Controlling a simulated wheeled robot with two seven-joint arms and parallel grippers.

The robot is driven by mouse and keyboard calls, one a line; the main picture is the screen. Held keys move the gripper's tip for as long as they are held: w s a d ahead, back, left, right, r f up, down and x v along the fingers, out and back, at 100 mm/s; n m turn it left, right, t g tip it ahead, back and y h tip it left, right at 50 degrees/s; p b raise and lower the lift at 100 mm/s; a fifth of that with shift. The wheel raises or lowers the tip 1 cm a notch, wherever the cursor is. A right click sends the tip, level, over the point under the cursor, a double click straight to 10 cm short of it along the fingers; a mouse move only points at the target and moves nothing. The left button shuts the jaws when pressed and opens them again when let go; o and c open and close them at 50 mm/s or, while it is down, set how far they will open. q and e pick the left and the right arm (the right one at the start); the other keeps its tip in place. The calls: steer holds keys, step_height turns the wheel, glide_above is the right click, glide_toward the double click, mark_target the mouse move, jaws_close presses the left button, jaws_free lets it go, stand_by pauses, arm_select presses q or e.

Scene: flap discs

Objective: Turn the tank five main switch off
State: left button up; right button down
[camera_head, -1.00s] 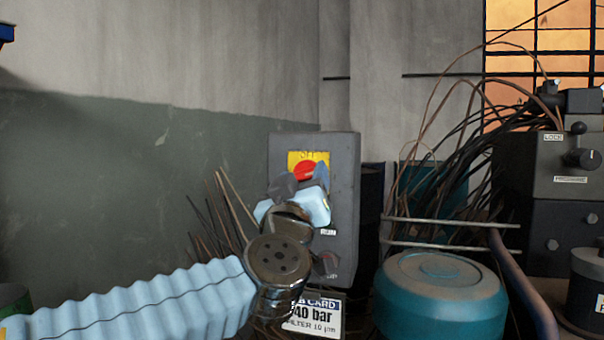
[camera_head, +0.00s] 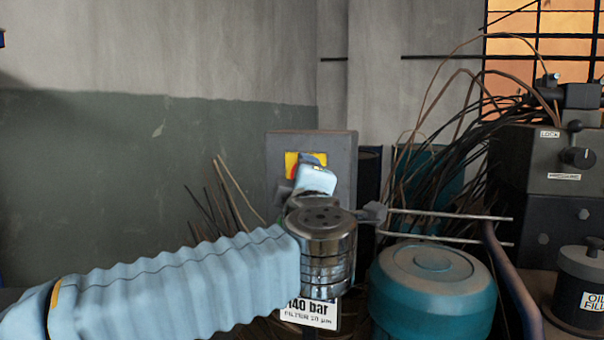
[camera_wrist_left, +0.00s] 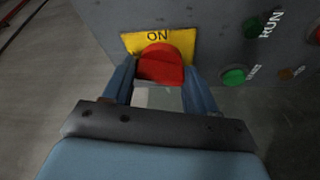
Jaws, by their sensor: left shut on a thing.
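The main switch is a red knob (camera_wrist_left: 160,62) on a yellow plate (camera_wrist_left: 130,42) on a grey control box (camera_head: 340,160). The word ON shows on the plate in the left wrist view. My left gripper (camera_wrist_left: 160,80) is shut on the red knob, with one blue finger on each side of it. In the head view my left gripper (camera_head: 308,165) covers most of the knob, and part of the yellow plate (camera_head: 291,160) shows beside it. My right gripper is not in view.
A green button (camera_wrist_left: 234,76) and other small controls sit beside the switch. A teal tank (camera_head: 433,290) stands right of my arm, below two metal rods (camera_head: 450,215). A dark machine (camera_head: 550,170) with loose cables is at the right. Bare wall is at the left.

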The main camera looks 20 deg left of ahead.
arm_select(q)
steer(key=shift+n+g+p, duration=0.55)
steer(key=shift+n+g, duration=0.15)
steer(key=shift+n, duration=0.9)
steer(key=o, duration=1.1)
steer(key=shift+c, duration=0.2)
steer(key=shift+r, duration=0.1)
steer(key=v, duration=1.3)
steer(key=shift+s+b, duration=0.4)
